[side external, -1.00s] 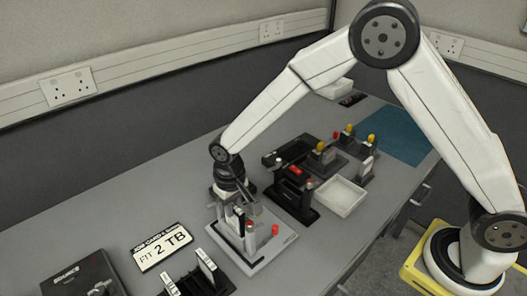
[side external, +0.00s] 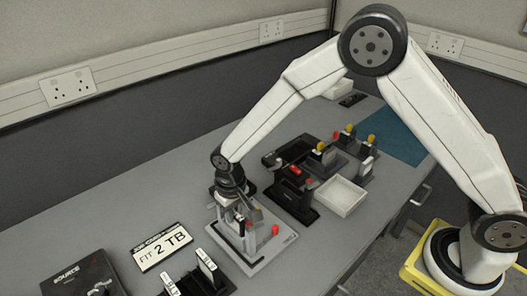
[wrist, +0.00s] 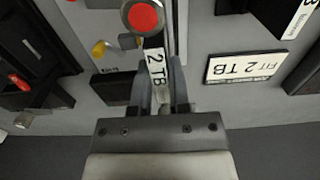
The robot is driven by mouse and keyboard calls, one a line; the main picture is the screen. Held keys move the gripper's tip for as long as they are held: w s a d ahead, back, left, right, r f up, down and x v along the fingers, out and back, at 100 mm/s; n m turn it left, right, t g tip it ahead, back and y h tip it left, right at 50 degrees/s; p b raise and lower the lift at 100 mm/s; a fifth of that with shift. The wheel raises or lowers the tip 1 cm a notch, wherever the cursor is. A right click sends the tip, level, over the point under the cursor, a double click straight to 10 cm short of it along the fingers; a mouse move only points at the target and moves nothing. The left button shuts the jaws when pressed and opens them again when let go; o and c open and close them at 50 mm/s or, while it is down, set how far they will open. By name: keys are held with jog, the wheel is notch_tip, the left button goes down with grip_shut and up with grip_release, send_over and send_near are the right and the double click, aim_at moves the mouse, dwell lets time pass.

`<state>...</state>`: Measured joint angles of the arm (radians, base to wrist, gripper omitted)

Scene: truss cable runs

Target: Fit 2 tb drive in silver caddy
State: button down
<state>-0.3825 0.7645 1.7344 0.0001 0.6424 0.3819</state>
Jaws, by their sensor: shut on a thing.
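My gripper (wrist: 163,92) is shut on the 2 TB drive (wrist: 157,68), gripping it by its edge, with the white "2 TB" label facing the wrist camera. In the side external view my gripper (side external: 240,212) is low over the silver caddy (side external: 284,241), a pale grey plate with upright parts and a red knob (side external: 275,230). The red knob also shows at the top of the wrist view (wrist: 143,15). The drive's lower end is hidden, so I cannot tell how far it sits in the caddy.
The job card (side external: 162,246) reading "FIT 2 TB" lies left of the caddy. A dark rack with labelled drives (side external: 207,266) stands in front. A black fixture (side external: 292,203), a white tray (side external: 340,195) and several yellow-knobbed units stand behind on the right.

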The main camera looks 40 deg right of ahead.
jog(key=shift+f, duration=0.7)
dwell(0.6)
jog(key=shift+c, duration=1)
grip_release()
jog(key=shift+r, duration=0.15)
jog(key=shift+r, duration=3.6)
jog(key=shift+d, duration=0.1)
